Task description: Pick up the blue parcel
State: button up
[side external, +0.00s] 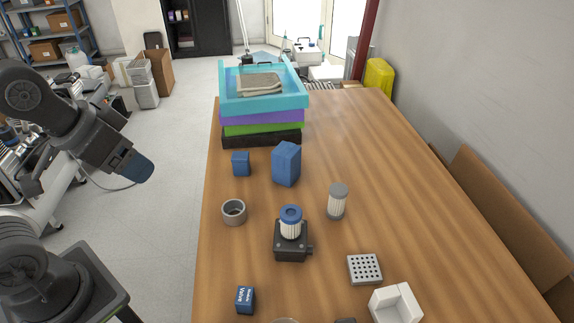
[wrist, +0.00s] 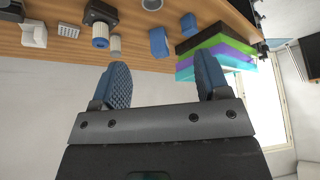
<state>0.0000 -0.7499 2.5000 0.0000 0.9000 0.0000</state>
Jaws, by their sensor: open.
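A plain blue block-like parcel (side external: 286,164) stands upright on the wooden table, in front of the stacked trays. It also shows in the wrist view (wrist: 158,43), beyond the gap between my fingers. A smaller blue box (side external: 241,164) stands just left of it, and a small blue box with white lettering (side external: 245,299) lies near the front; which is meant as the parcel is not marked. My gripper (side external: 140,168) is left of the table, over the floor side and apart from everything. In the wrist view my gripper (wrist: 162,82) has two blue fingers spread wide with nothing between.
Stacked black, green, purple and turquoise trays (side external: 262,115) stand behind the parcel. A grey ring (side external: 234,212), a black device with a blue-capped filter (side external: 291,248), a grey-capped filter (side external: 337,201), a perforated block (side external: 364,269) and a white holder (side external: 397,303) stand in front. The table's right side is clear.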

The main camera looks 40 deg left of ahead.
jog(key=shift+o, duration=0.5)
jog(key=o, duration=0.4)
jog(key=shift+c, duration=0.2)
jog(key=w+r+m+g, duration=0.2)
jog(key=w+r+m, duration=0.25)
jog(key=w, duration=0.55)
jog(key=m+g, duration=0.4)
jog(key=m, duration=0.8)
send_over(286, 149)
notch_tip(286, 149, down, 10)
notch_tip(286, 149, down, 14)
jog(key=shift+r, duration=0.25)
